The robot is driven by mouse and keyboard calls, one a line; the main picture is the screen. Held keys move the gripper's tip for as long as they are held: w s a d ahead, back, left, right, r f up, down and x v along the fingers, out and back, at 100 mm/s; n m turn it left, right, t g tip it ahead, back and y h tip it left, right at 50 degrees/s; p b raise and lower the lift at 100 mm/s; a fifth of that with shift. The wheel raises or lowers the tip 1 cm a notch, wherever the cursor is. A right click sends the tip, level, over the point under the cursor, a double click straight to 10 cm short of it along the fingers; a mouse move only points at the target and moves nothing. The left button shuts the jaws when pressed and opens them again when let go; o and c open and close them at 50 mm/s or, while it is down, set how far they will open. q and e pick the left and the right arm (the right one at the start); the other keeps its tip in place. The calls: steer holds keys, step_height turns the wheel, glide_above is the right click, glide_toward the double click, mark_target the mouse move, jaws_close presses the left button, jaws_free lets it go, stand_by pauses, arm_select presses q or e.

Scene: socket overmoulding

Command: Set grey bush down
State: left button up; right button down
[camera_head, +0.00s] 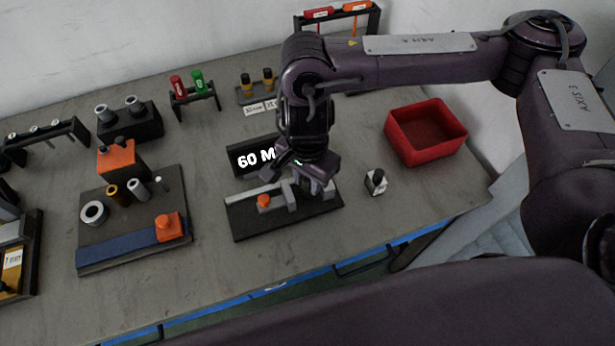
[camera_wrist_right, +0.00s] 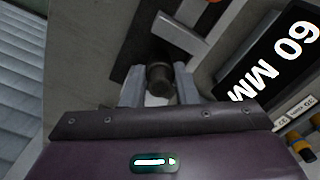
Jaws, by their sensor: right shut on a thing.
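My right gripper (camera_head: 310,190) is over the right part of a black fixture plate (camera_head: 245,225) in the head view. In the right wrist view its two fingers (camera_wrist_right: 160,85) are shut on a dark grey cylinder, which I take for the grey bush (camera_wrist_right: 159,79). The bush is hidden by the gripper in the head view. Whether it touches the fixture I cannot tell. The fixture carries a grey block (camera_head: 289,196) and an orange knob (camera_head: 263,201). My left gripper is not in view.
A black "60 MM" sign (camera_head: 252,158) stands just behind the fixture. A red bin (camera_head: 425,133) is at the right, and a small pale block with a black knob (camera_head: 376,181) stands nearer. A board with parts (camera_head: 100,235) lies left. Bare table lies between board and fixture.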

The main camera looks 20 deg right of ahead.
steer(key=shift+f, duration=0.2)
steer(key=c, duration=1.4)
jaws_free()
steer(key=shift+r, duration=0.1)
steer(key=shift+r, duration=0.25)
step_height(320, 180, up, 12)
steer(key=p, duration=0.1)
steer(key=shift+f, duration=0.1)
